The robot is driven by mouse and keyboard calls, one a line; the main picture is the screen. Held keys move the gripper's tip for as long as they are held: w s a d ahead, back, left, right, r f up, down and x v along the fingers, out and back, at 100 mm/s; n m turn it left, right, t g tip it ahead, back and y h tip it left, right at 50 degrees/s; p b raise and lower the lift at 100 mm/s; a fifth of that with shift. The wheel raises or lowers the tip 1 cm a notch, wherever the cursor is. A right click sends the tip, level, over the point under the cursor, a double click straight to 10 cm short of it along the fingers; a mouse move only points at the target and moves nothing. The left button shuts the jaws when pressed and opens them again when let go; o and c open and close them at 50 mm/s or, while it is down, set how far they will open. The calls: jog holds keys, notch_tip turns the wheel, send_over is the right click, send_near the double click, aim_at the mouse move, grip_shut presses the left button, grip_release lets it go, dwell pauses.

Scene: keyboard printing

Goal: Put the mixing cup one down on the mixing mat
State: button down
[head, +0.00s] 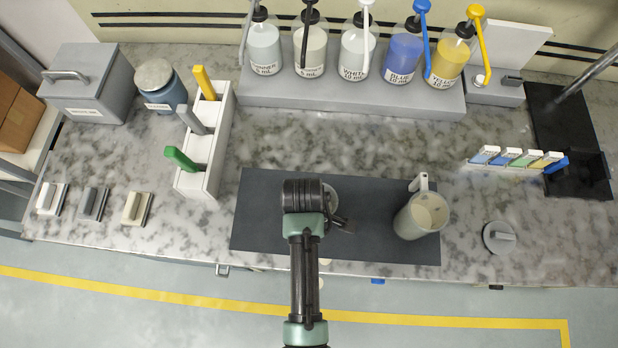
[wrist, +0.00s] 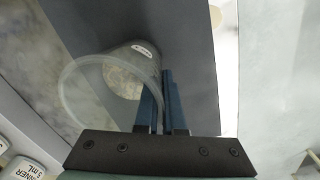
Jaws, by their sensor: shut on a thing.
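The mixing cup (wrist: 85,88), clear and pale, shows in the wrist view with its open rim toward the camera. My gripper (wrist: 164,98) is shut on the cup's wall at its right side. In the head view my gripper (head: 343,225) is over the dark mixing mat (head: 260,215), and my arm hides most of the cup (head: 331,192). The mat also fills the background behind the cup in the wrist view (wrist: 192,45). I cannot tell whether the cup's base touches the mat.
A larger handled jug (head: 408,222) stands on the mat's right end. A white rack (head: 208,150) with coloured-handled tools is to the left. A grey round lid (head: 499,238) lies right of the mat. Pump bottles (head: 357,50) stand on a grey shelf behind.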

jog(key=shift+f, duration=0.4)
jog(key=shift+f, duration=0.1)
jog(key=c, duration=1)
grip_release()
